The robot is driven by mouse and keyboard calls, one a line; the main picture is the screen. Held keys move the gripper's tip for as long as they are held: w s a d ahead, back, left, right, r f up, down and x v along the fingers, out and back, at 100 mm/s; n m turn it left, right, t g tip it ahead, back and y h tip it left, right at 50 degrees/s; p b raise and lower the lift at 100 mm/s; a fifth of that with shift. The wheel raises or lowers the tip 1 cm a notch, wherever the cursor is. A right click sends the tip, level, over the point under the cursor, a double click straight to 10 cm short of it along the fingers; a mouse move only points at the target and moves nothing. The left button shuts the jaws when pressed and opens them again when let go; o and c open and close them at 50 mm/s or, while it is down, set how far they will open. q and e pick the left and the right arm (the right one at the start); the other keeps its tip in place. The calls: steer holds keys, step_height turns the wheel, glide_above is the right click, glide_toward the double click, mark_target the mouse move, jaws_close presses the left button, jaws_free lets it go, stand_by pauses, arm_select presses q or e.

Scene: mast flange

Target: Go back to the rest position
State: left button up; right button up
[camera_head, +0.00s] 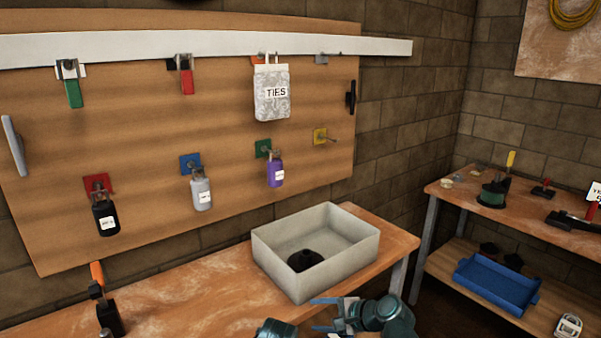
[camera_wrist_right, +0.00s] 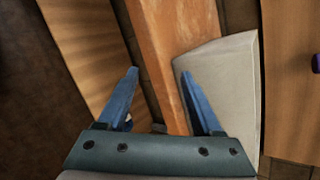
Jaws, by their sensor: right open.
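My right gripper (camera_head: 318,314) is at the bottom middle of the head view, with its blue fingers pointing left. It is in front of the grey bin (camera_head: 345,275) and the workbench edge. In the right wrist view the two blue fingers (camera_wrist_right: 161,80) stand apart with nothing held between them. The pale bin wall (camera_wrist_right: 235,80) and the orange bench edge (camera_wrist_right: 170,50) show beyond the fingers. A teal rounded part of my own shows at the bottom edge of the head view. My left gripper does not show.
The workbench (camera_head: 190,295) carries the bin, with a dark object inside, and an orange-handled tool (camera_head: 99,290). Bottles, clamps and a TIES bag (camera_head: 271,88) hang on the wooden board (camera_head: 130,130). A second bench (camera_head: 460,195) stands right, with a blue tray (camera_head: 497,284) below.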

steer(key=s+d+f+n+g+h, duration=0.6)
steer(key=s+d+f+n+h, duration=0.4)
steer(key=n, duration=0.4)
steer(key=s+a+r+n+g+p, duration=0.1)
steer(key=s+a+r+n+p, duration=0.2)
steer(key=s+a+r+p, duration=0.3)
steer(key=a+r+p, duration=0.3)
steer(key=a, duration=0.1)
steer(key=shift+s+r+n, duration=0.15)
steer(key=shift+s+n, duration=0.2)
steer(key=shift+n, duration=0.05)
